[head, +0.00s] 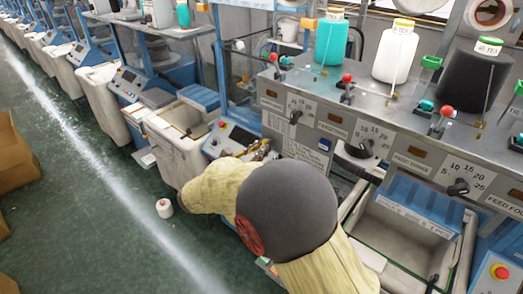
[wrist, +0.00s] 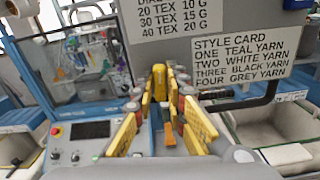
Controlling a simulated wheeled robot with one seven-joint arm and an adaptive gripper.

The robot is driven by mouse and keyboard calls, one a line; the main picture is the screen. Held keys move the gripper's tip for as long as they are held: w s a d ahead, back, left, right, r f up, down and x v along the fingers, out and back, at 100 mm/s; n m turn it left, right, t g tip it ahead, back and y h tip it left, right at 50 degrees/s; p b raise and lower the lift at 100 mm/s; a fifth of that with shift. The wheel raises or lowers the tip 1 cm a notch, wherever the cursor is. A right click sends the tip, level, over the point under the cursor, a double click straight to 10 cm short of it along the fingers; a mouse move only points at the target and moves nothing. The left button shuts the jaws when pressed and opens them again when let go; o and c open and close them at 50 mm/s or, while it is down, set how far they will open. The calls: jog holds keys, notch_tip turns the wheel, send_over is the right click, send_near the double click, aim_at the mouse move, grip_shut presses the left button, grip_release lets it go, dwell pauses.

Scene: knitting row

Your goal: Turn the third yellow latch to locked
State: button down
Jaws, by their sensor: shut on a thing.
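In the wrist view my gripper (wrist: 160,98) has its yellow-padded fingers on both sides of an upright yellow latch (wrist: 160,80), and it is shut on it. The latch's handle stands up between the fingertips; its base is hidden by the fingers. An orange piece (wrist: 169,135) shows lower between the fingers. In the head view my gripper (head: 262,150) is mostly hidden behind my arm, beside a control panel. I cannot tell which latch in the row this is, nor read any locked mark.
A style card (wrist: 240,58) hangs at the right in the wrist view, above a dark bar (wrist: 245,102). A blue-framed control panel (wrist: 80,130) stands at left. In the head view, dials such as this one (head: 366,147) line the machine.

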jog(key=m+b, duration=0.5)
jog(key=b, duration=0.3)
jog(key=m+b, duration=0.6)
jog(key=b, duration=0.2)
jog(key=m+b, duration=0.5)
jog(key=b, duration=0.3)
jog(key=shift+s+d+f+m, duration=0.1)
jog(key=shift+d+f+m, duration=0.05)
jog(key=shift+f+m, duration=0.2)
jog(key=shift+r, duration=0.1)
jog(key=c, duration=1.8)
grip_release()
jog(key=shift+c, duration=0.2)
jog(key=shift+s, duration=0.1)
jog(key=v, duration=1.2)
